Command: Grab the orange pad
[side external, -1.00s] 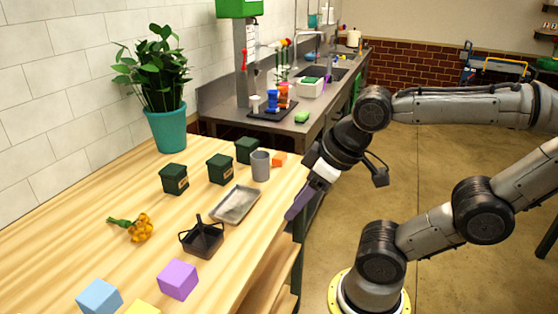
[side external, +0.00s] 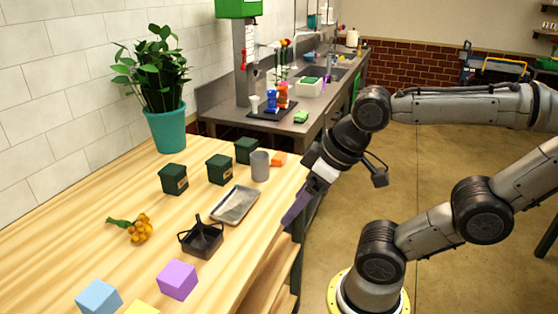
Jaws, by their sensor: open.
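A small orange pad (side external: 279,160) lies near the far right edge of the wooden table, just right of a grey cup (side external: 260,166). The cup may hide part of its left side. My gripper (side external: 290,217) points down and left at the table's right edge, nearer the camera than the pad and apart from it. Its purple-grey fingers are seen from the side, and nothing shows held in them.
Dark green boxes (side external: 219,169) stand left of the cup. A metal tray (side external: 235,205) and a black basket (side external: 202,238) sit in front. Yellow flowers (side external: 140,228) and coloured cubes (side external: 177,279) lie nearer. A potted plant (side external: 167,128) stands at the back left.

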